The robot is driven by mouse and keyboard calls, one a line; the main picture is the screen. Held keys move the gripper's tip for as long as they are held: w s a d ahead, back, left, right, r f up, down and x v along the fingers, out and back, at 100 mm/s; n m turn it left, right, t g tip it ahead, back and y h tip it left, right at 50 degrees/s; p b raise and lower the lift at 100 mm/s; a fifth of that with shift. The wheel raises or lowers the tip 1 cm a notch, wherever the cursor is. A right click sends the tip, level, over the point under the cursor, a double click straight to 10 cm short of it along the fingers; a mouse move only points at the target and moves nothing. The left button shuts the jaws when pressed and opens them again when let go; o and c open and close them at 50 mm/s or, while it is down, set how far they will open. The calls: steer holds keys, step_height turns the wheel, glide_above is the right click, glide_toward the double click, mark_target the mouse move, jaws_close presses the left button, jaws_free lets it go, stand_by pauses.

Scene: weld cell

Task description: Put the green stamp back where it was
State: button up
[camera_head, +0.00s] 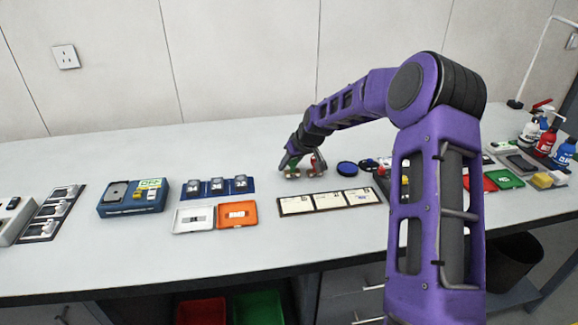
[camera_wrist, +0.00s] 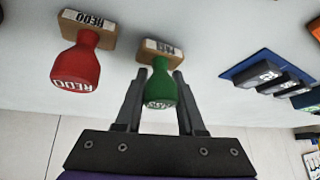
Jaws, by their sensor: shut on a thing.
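The green stamp (camera_wrist: 161,85) has a green handle and a wooden base with dark lettering. In the wrist view it is between the two fingers of my gripper (camera_wrist: 155,95), which is shut on its handle. Whether its base touches the table is hard to tell. The red stamp (camera_wrist: 80,58), lettered REDO, stands to the left of it in the wrist view, apart from my gripper. In the head view my gripper (camera_head: 303,167) is low over the back middle of the table, and the stamps are small and partly hidden by it.
A card strip (camera_head: 329,200) lies in front of my gripper. A round blue pad (camera_head: 347,169) is just right. A blue rack (camera_head: 219,187), a white tray (camera_head: 194,218) and an orange tray (camera_head: 237,214) are left. Bottles (camera_head: 547,139) stand far right. Clear table lies behind the rack.

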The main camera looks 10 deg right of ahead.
steer(key=shift+f, duration=0.2)
steer(key=shift+f, duration=0.1)
steer(key=o, duration=1)
steer(key=shift+o, duration=0.2)
steer(key=shift+r, duration=0.2)
steer(key=p+v, duration=0.1)
steer(key=v, duration=1.1)
